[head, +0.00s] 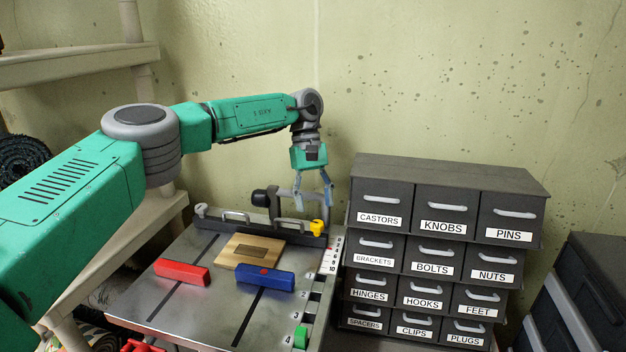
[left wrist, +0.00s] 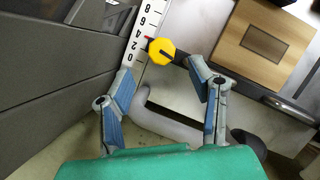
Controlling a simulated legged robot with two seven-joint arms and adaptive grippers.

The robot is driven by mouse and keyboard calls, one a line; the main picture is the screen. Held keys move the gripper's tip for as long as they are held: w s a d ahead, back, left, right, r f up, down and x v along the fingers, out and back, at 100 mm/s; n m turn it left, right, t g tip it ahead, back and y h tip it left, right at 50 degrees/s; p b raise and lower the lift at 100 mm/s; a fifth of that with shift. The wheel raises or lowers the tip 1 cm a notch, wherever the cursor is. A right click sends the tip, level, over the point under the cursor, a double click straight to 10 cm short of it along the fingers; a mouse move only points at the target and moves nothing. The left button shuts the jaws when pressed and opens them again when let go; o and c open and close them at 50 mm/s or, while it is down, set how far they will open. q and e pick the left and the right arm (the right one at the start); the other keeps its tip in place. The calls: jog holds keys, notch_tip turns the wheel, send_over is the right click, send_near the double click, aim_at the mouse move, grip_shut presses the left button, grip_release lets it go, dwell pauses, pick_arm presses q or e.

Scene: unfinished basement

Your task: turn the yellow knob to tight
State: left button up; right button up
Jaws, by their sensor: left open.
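The yellow knob (head: 318,227) sits at the right end of the dark fence bar across the back of the metal table. In the left wrist view the yellow knob (left wrist: 160,51) has a dark line on its face, and a red pointer beside it lies on the white number scale (left wrist: 138,44) between 2 and 4. My left gripper (head: 312,204) is open and empty, pointing down just above the knob. In the left wrist view its fingertips (left wrist: 160,70) are spread to either side of the knob and do not appear to touch it. My right gripper is out of view.
A wooden board (head: 238,257), a red block (head: 182,272) and a blue block (head: 265,281) lie on the metal table (head: 200,310). A labelled drawer cabinet (head: 445,170) stands close to the right of the knob. A grey curved bracket (head: 284,192) rises behind the fence.

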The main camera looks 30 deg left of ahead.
pick_arm(q)
jog(key=v, duration=0.7)
jog(key=shift+w+d, duration=0.15)
jog(key=shift+w, duration=0.05)
